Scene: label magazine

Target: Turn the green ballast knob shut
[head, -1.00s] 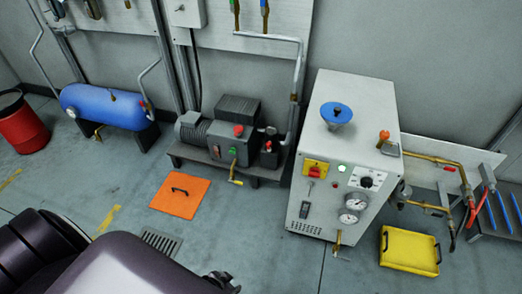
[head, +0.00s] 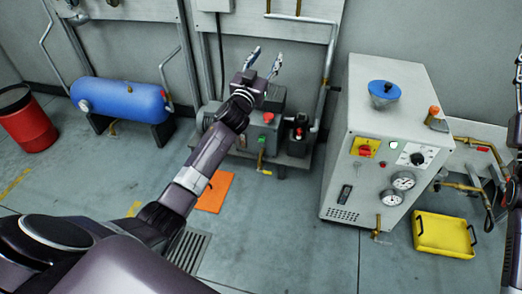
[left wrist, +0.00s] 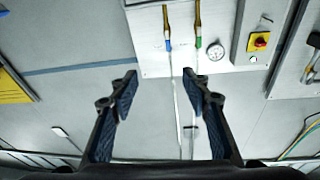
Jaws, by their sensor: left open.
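A small green part (head: 262,139) shows on the front of the dark grey pump (head: 243,140), below a red knob (head: 268,117). It is too small to tell its turn position. My left gripper (head: 265,62) is raised in front of the wall, above and behind the pump in the picture, open and empty. Its arm crosses in front of part of the pump. In the left wrist view its two fingers (left wrist: 163,92) are spread, with nothing between them but wall and thin pipes. A dark piece at the right edge of the head view seems to be my right gripper (head: 518,80), mostly cut off.
A blue tank (head: 120,100) is at left. An orange floor plate (head: 214,192) and yellow tray (head: 443,235) lie on the floor. The left wrist view shows blue and green handles (left wrist: 198,42).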

